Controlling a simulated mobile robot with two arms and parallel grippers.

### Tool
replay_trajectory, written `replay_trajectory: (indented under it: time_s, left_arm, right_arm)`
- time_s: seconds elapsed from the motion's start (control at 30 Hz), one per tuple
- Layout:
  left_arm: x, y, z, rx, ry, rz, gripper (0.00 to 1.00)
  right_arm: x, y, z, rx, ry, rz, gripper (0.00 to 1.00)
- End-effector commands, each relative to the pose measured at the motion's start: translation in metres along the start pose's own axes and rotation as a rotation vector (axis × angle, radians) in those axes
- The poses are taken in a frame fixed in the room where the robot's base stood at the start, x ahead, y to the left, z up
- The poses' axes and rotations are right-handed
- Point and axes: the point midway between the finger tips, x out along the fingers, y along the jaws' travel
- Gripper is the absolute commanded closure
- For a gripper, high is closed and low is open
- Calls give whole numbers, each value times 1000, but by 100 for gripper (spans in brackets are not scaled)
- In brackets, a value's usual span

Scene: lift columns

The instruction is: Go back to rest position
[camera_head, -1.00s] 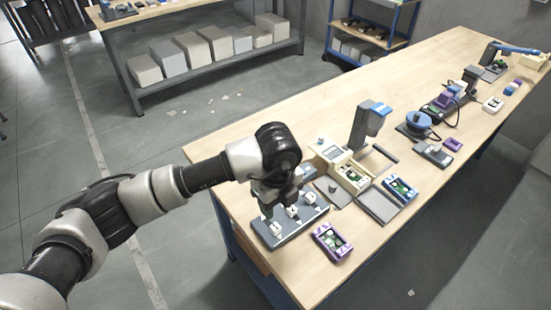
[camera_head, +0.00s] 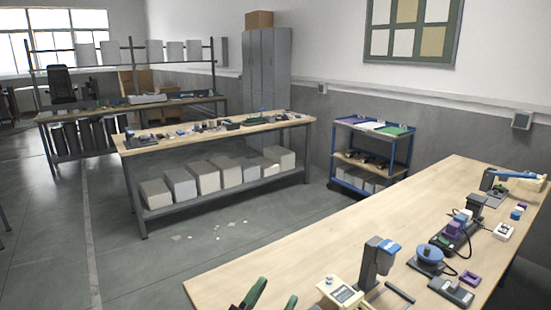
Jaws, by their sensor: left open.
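My left gripper (camera_head: 277,290) shows at the bottom edge of the head view as two dark green fingers. The fingers are spread apart, pointing up in the picture, with bare wooden tabletop seen between them. I see nothing held between the fingers. The rest of my left arm is below the picture. My right gripper is not in view.
The near workbench (camera_head: 296,254) carries a grey-and-blue stand (camera_head: 373,262), a cream device (camera_head: 340,293), a round blue-topped device (camera_head: 428,257) and small purple parts. Behind are a blue trolley (camera_head: 370,160), another bench (camera_head: 221,138) with grey boxes below, and open floor between.

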Motion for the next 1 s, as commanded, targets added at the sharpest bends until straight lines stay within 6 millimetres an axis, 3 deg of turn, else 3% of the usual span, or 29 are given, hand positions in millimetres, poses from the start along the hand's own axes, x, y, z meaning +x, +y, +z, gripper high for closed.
replay_trajectory:
  time_s: [0.03, 0.1, 0.2, 0.3, 0.5, 0.83, 1.0]
  left_arm:
    - [-20, -23, 19, -31, -123, -125, 51]
    - [-53, -52, 48, -60, -322, -277, 51]
    - [-115, -75, 87, -103, -635, -423, 51]
    - [-177, -80, 112, -144, -927, -481, 51]
    - [-268, -64, 126, -217, -1331, -450, 51]
    - [-369, -27, 105, -335, -1771, -257, 51]
    - [-380, -21, 148, -338, -1793, -245, 51]
  right_arm:
    - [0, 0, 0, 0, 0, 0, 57]
    - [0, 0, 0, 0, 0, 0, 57]
    - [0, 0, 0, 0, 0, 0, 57]
    - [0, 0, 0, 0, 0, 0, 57]
    - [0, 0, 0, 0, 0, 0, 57]
    - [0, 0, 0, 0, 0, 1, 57]
    - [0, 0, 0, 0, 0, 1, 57]
